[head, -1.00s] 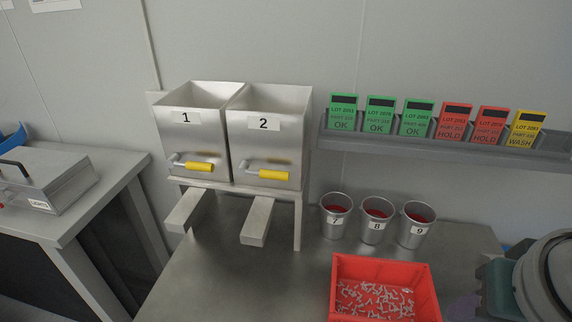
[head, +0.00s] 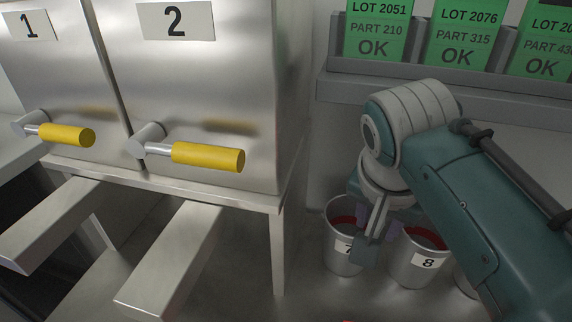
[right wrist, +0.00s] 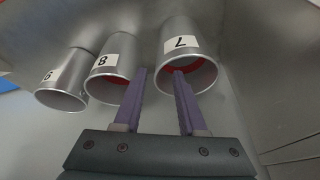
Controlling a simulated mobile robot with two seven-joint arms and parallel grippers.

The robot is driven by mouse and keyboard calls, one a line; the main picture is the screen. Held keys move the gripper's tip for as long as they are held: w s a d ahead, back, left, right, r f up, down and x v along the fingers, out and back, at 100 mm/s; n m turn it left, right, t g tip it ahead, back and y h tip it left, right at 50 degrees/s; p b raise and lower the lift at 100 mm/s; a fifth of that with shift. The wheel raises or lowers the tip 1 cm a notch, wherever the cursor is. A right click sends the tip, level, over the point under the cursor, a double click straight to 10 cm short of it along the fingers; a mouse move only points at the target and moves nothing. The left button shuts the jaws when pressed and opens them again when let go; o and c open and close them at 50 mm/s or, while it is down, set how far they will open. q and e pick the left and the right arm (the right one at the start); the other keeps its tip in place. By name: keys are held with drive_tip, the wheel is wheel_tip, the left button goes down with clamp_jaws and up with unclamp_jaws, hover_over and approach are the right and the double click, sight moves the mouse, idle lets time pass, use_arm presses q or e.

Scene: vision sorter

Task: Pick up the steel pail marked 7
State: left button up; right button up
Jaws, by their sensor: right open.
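The steel pail marked 7 (head: 337,258) stands upright on the bench at lower middle in the head view, partly covered by my gripper. In the right wrist view, pail 7 (right wrist: 185,30) is at the upper right, with red inside its mouth. My right gripper (head: 371,238) is open at its rim, on the side toward pail 8. In the right wrist view the right gripper (right wrist: 159,74) has one purple finger overlapping pail 7's mouth and the other overlapping the edge of pail 8; I cannot tell whether they touch. My left gripper is not in view.
Pail 8 (head: 418,262) stands close on the right, with pail 9 (right wrist: 64,80) beyond it. A steel hopper stand (head: 277,250) with yellow-handled bins is on the left. A grey shelf (head: 440,98) with lot cards runs above.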

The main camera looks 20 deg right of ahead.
drive_tip(key=x, duration=0.2)
drive_tip(key=b+x, duration=0.1)
drive_tip(key=x, duration=0.2)
drive_tip(key=shift+w+d+f, duration=0.2)
drive_tip(key=shift+d+f, duration=0.05)
drive_tip(key=shift+d, duration=0.15)
clamp_jaws()
idle(1.1)
